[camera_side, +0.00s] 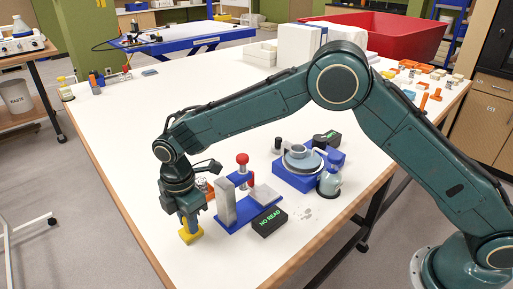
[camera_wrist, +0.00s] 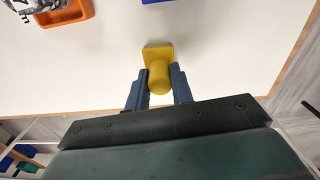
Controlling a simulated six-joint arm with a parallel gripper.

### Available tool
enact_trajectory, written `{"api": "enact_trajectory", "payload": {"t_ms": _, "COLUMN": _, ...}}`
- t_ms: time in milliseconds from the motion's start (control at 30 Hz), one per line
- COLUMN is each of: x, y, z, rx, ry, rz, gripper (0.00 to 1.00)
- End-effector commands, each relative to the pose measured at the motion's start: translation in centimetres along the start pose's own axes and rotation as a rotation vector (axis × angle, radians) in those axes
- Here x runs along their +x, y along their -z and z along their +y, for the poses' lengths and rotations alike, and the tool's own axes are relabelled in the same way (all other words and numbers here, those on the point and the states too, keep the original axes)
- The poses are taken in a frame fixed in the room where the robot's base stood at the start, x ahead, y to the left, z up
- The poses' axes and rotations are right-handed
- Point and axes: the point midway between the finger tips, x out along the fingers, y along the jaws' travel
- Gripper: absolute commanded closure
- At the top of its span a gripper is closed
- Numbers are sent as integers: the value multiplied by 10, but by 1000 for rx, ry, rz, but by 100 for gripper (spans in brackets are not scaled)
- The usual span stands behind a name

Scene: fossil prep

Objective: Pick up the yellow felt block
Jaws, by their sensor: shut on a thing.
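The yellow felt block (camera_side: 191,234) is at the left front part of the white table, below my gripper (camera_side: 188,222). In the wrist view the yellow felt block (camera_wrist: 158,70) has a flat square base and a rounded stem. My gripper (camera_wrist: 158,88) has its two blue fingers on either side of the stem, shut on it. Whether the base touches the table or hangs just above it I cannot tell.
A blue stand with a red knob (camera_side: 242,158) and grey blocks stands just right of my gripper. A black "NO READ" box (camera_side: 269,221) and a blue-based round device (camera_side: 301,160) are further right. An orange tray (camera_wrist: 62,12) is at upper left. The table edge is close by.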

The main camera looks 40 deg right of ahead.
Motion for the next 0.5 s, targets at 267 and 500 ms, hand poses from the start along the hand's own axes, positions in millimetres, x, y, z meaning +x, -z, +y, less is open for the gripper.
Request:
{"api": "enact_trajectory", "payload": {"t_ms": 267, "x": -10, "y": 0, "z": 1, "rx": 0, "ry": -2, "rz": 1, "gripper": 100}}
{"api": "enact_trajectory", "payload": {"t_ms": 500, "x": -39, "y": 0, "z": 1, "rx": 0, "ry": -5, "rz": 2, "gripper": 100}}
